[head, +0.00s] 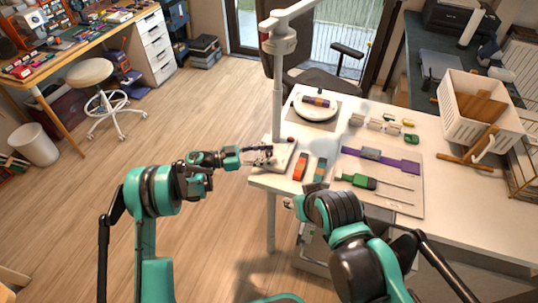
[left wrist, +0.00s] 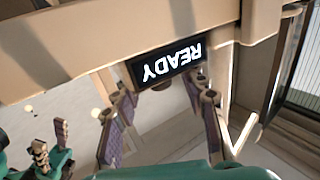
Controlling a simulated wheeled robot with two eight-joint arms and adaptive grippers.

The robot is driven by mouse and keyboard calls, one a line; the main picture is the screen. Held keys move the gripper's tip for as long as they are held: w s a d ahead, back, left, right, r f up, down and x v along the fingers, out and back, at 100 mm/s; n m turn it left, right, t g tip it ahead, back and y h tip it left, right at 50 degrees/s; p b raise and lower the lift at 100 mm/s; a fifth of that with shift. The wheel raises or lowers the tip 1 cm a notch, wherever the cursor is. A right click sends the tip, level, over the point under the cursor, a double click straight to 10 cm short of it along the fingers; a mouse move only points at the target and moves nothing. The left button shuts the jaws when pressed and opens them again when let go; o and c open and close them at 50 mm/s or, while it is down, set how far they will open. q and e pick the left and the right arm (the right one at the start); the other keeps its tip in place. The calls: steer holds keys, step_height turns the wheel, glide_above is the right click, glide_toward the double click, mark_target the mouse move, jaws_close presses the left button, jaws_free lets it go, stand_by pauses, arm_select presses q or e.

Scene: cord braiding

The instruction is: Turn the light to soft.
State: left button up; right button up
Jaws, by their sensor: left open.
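The white desk lamp has an upright post (head: 277,105) and a head (head: 283,38) at the top. Its pale base (head: 285,158) stands at the table's left end, with a small red part on it. My left gripper (head: 262,155) is open at the left side of this base. In the left wrist view the purple-padded fingers (left wrist: 164,92) are spread below a dark display (left wrist: 166,62) reading READY upside down. Whether they touch a control cannot be told. My right arm comes in from the lower right; its gripper (head: 294,203) is low by the table's front edge, its fingers unclear.
A white plate (head: 315,107) is behind. A white crate (head: 470,115) stands at the right.

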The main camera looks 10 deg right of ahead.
arm_select(q)
steer(key=shift+d, duration=0.45)
jaws_close()
steer(key=shift+m+g, duration=0.8)
steer(key=shift+g, duration=0.4)
jaws_free()
